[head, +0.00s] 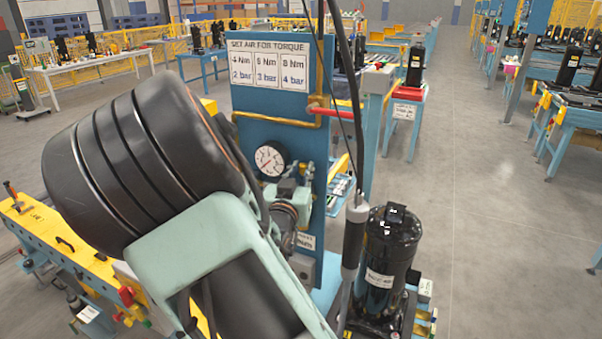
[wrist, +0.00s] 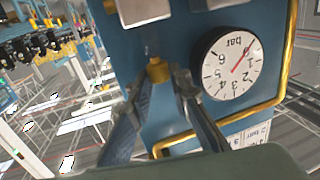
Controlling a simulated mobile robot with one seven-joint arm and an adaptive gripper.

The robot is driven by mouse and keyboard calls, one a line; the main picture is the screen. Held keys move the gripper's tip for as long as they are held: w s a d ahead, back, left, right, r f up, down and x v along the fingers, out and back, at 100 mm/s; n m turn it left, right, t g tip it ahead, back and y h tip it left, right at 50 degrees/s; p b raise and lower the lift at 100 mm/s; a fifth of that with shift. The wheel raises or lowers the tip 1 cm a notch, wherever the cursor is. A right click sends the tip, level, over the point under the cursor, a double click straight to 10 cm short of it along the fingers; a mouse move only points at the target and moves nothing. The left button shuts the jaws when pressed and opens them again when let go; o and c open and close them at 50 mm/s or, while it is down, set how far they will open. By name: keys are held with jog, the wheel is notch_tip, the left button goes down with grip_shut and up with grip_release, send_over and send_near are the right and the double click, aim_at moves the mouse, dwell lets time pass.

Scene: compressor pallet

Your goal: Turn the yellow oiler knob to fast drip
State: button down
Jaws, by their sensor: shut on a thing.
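In the wrist view, the small yellow oiler knob (wrist: 156,71) sits between the fingertips of my gripper (wrist: 160,80), in front of the blue panel (wrist: 185,40). My gripper is shut on the knob, with one finger on each side of it. The drip setting of the knob cannot be read. In the head view, my arm covers the left part of the blue panel (head: 250,120), and I cannot make out the knob there.
A round pressure gauge (head: 271,159) is on the panel; it also shows close to my gripper in the wrist view (wrist: 232,62), upside down. A yellow pipe (wrist: 285,80) runs beside it. A black compressor (head: 385,262) stands at the panel's right. The aisle floor (head: 490,200) is clear.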

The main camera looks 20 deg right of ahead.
jog(key=shift+s+d+f+n+t+y+b, duration=0.1)
jog(key=shift+d+n+t+y+b, duration=0.15)
jog(key=shift+n+t+y+b, duration=0.7)
jog(key=shift+s+d+f+n+t+y+b, duration=0.15)
jog(key=shift+n+y+b, duration=0.4)
jog(key=shift+y+b, duration=0.85)
jog(key=shift+r+y+b, duration=0.15)
jog(key=shift+y+b, duration=0.1)
jog(key=shift+b, duration=0.05)
jog(key=shift+r+n+y+b, duration=0.1)
jog(key=shift+n+y+b, duration=0.25)
jog(key=shift+n, duration=0.15)
jog(key=shift+w, duration=0.1)
jog(key=c, duration=2)
grip_release()
jog(key=shift+c, duration=0.2)
jog(key=shift+w+a+r+p, duration=0.1)
jog(key=shift+a+p, duration=0.05)
jog(key=shift+p, duration=0.7)
